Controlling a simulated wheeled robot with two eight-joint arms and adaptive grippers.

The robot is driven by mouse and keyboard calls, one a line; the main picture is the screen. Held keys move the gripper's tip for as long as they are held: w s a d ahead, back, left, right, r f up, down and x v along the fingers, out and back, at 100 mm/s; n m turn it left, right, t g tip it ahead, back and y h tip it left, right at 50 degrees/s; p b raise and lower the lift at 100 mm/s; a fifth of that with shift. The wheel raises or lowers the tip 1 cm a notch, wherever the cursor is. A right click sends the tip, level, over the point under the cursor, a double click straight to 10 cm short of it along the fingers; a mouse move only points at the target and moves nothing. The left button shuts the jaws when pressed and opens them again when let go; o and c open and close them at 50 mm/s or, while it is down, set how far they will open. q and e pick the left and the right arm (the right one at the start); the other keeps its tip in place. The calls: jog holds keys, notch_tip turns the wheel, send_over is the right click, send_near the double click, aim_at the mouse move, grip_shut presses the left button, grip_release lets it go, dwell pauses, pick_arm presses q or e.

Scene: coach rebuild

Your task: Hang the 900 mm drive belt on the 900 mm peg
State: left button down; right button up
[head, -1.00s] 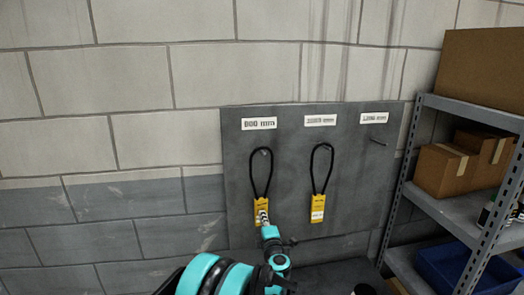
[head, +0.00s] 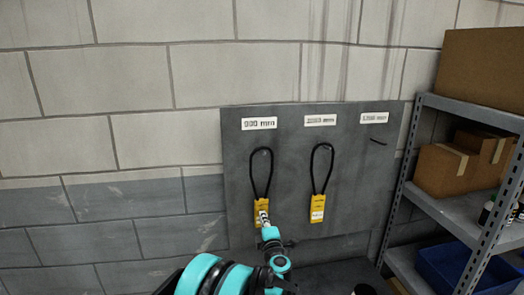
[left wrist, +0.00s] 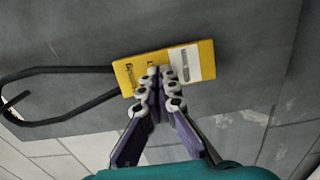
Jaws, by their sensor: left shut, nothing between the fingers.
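The black drive belt (head: 252,172) hangs as a long loop under the 900 mm label (head: 259,124) on the grey board. The peg at its top is too small to make out clearly. Its yellow tag (head: 260,207) hangs at the bottom. In the left wrist view the belt (left wrist: 62,70) runs left from the tag (left wrist: 128,72). My left gripper (head: 264,220) is at the tag's lower part; its fingertips (left wrist: 160,74) are together in front of the tag, with nothing held. Whether they touch the tag I cannot tell. My right gripper is not in view.
A second belt (head: 332,170) with a yellow tag (head: 317,208) hangs under the middle label, just right. The right peg (head: 378,142) is bare. A metal shelf (head: 455,212) with cardboard boxes (head: 444,171) and a blue bin (head: 448,268) stands at the right.

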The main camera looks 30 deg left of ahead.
pick_arm(q)
jog(key=shift+v, duration=0.8)
dwell(1.9)
jog(key=b+v, duration=0.2)
jog(key=v, duration=0.7)
dwell(0.7)
jog(key=shift+s+d, duration=0.15)
dwell(0.4)
